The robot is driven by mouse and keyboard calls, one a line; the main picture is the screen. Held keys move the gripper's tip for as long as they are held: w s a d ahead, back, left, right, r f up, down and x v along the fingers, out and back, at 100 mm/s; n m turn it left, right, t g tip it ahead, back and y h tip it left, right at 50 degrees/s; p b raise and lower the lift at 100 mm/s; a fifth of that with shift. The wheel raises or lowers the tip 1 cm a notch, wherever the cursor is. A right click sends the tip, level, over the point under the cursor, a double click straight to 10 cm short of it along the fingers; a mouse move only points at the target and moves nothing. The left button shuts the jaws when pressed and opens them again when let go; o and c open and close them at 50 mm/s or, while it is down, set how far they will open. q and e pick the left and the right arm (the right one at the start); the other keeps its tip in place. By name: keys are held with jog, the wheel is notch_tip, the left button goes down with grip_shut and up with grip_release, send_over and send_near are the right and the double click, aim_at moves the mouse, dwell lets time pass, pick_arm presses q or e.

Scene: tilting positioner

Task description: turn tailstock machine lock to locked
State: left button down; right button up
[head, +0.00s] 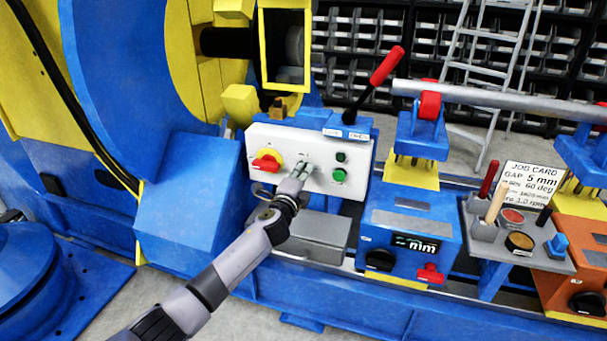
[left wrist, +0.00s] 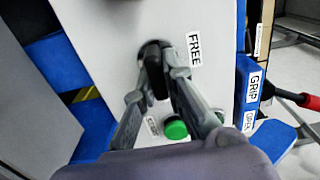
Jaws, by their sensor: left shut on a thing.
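The tailstock machine lock is a small black knob (left wrist: 157,82) on a white control panel (head: 318,150). In the left wrist view it sits between the fingertips of my left gripper (left wrist: 163,62), which is shut on it. A "FREE" label (left wrist: 194,48) lies just right of the knob; a second small label (left wrist: 152,125) below is too small to read. In the head view my left gripper (head: 303,172) reaches the panel's middle and hides most of the knob. I cannot tell exactly which way the knob points. My right gripper is in neither view.
A red knob on a yellow plate (head: 266,161) is left of my gripper; green buttons (head: 340,175) are right. A red-ended lever (head: 374,82) rises above the panel's right side. A grey box (head: 308,238) stands below. Blue machinery (head: 185,185) fills the left.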

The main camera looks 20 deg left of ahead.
pick_arm(q)
jog(key=shift+f, duration=0.1)
jog(key=c, duration=1.8)
grip_release()
jog(key=shift+o, duration=0.7)
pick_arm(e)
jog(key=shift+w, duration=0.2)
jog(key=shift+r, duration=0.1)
pick_arm(q)
jog(key=s, duration=1.2)
jog(key=shift+a, duration=0.2)
